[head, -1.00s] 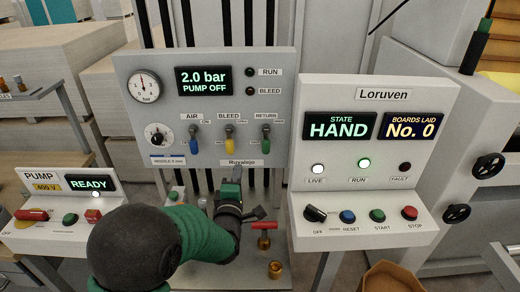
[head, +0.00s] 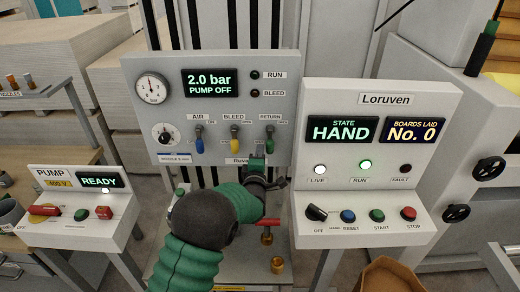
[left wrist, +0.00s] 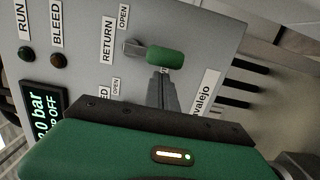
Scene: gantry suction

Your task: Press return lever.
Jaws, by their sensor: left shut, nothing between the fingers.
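The return lever (head: 270,144) has a green handle and sits at the right of the lever row on the grey panel, under the RETURN label. In the left wrist view its green handle (left wrist: 165,57) hangs from a metal stem, near an OPEN mark. My left gripper (head: 259,160) is shut and empty, with its tips just below the green handle. In the left wrist view the shut fingertips (left wrist: 160,73) overlap or lie very near the handle's edge; I cannot tell whether they touch. My right gripper is not in view.
The blue air lever (head: 198,144) and yellow bleed lever (head: 234,144) are beside it on the left. The Loruven console (head: 376,180) stands close on the right. A red-handled valve (head: 267,223) is below. The pump box (head: 80,210) is at left.

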